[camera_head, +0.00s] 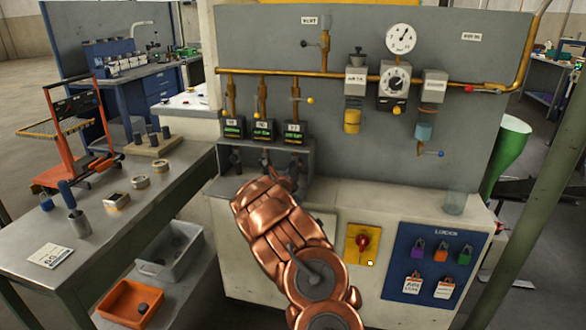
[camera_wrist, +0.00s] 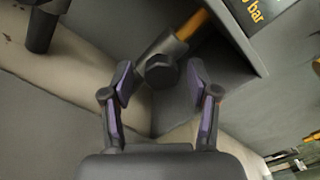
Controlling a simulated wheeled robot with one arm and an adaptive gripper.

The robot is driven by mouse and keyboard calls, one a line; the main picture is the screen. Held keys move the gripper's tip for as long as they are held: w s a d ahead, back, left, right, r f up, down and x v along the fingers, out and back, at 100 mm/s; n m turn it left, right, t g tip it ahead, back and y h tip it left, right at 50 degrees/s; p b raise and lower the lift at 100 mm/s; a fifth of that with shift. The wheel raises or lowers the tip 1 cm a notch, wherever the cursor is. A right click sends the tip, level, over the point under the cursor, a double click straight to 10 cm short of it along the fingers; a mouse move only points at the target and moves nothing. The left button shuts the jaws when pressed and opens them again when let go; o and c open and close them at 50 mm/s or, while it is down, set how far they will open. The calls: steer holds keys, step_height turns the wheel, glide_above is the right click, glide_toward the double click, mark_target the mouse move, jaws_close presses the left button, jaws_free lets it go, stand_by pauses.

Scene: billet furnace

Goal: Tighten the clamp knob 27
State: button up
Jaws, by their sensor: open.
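In the wrist view a dark knob with a faceted round end (camera_wrist: 162,70) sits on a dark stem, with an orange-brown rod behind it. My gripper (camera_wrist: 159,82) is open, with one purple-padded finger on each side of the knob's end. I see no clear contact. No number 27 is readable on the knob. In the head view my copper arm reaches to the recess (camera_head: 308,160) below three small dark displays and hides most of my gripper. Another dark knob (camera_head: 236,158) shows at the recess's left.
A second dark knob-like part (camera_wrist: 42,28) is at upper left in the wrist view. A dark display housing (camera_wrist: 262,20) hangs close at upper right. Brass pipes with valves (camera_head: 262,95) rise above the recess. A grey workbench (camera_head: 130,215) stands left.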

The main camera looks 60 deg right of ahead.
steer(key=shift+c, duration=0.4)
jaws_close()
